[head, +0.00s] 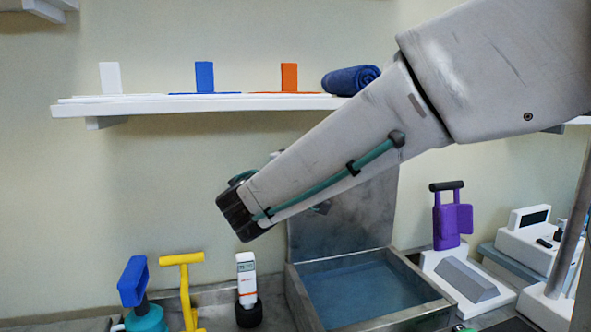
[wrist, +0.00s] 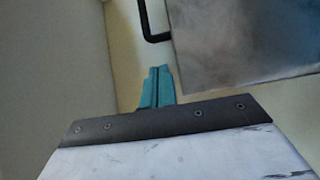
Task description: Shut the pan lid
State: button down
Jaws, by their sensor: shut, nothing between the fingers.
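The pan (head: 299,299) is a square metal basin holding bluish water, at the lower middle of the head view. Its lid (head: 362,218) stands upright, open, at the pan's back edge, and my arm covers its upper left part. My gripper (wrist: 158,72) shows teal fingers, shut and empty, just below the handle in the picture. I see no clear contact with it. My arm hides the fingers in the head view.
A blue-handled teal bottle (head: 144,318), a yellow tool (head: 185,290) and a white device (head: 246,275) stand left of the pan. A purple item (head: 452,225) stands to the right. A wall shelf (head: 200,104) holds cards and a rolled towel (head: 349,80).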

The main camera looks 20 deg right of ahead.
jog(key=x, duration=0.8)
jog(key=shift+s, duration=0.15)
